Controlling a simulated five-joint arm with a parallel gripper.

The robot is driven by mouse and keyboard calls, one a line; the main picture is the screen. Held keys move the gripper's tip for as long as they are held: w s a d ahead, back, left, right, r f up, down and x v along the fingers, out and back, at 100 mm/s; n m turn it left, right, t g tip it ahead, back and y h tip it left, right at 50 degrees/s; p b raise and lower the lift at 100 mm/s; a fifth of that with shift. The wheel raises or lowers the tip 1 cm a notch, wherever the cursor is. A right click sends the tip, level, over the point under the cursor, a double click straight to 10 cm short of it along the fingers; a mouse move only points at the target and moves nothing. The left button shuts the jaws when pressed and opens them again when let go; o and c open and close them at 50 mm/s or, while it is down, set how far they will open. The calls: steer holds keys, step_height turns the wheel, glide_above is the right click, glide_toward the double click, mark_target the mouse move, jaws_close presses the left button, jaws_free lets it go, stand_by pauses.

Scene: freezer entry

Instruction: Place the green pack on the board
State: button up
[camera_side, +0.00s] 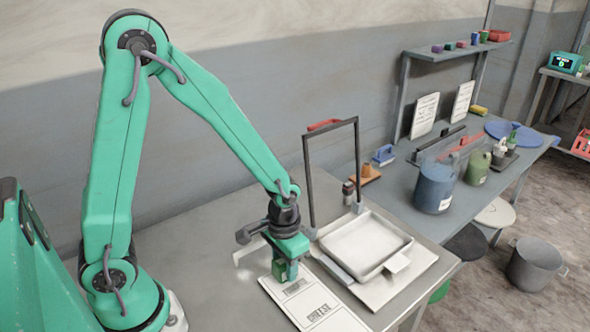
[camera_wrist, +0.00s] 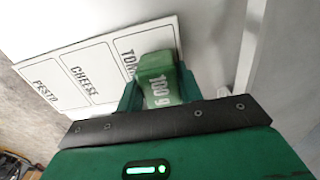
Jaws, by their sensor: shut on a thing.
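The green pack (camera_wrist: 160,82), marked "100 g", is between the two fingers of my gripper (camera_wrist: 160,92) in the wrist view. My gripper is shut on it. In the side view my gripper (camera_side: 285,272) points down over the far end of the white board (camera_side: 322,308), and the pack is partly hidden there by the fingers. The board (camera_wrist: 92,72) has outlined fields reading "PESTO", "CHEESE" and one starting "TOM". The pack overlaps the "TOM" field and covers part of its word. I cannot tell whether the pack touches the board.
A white tray (camera_side: 404,264) on a pale base, with a dark upright frame (camera_side: 306,180), stands right of the board. Further right, a second bench holds a blue container (camera_side: 434,188) and a green one (camera_side: 476,168). A grey pot (camera_side: 534,262) is on the floor.

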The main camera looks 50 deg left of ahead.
steer(key=shift+f, duration=0.3)
steer(key=o, duration=1)
steer(key=shift+r, duration=0.2)
step_height(320, 180, up, 12)
stand_by(0.4)
stand_by(0.5)
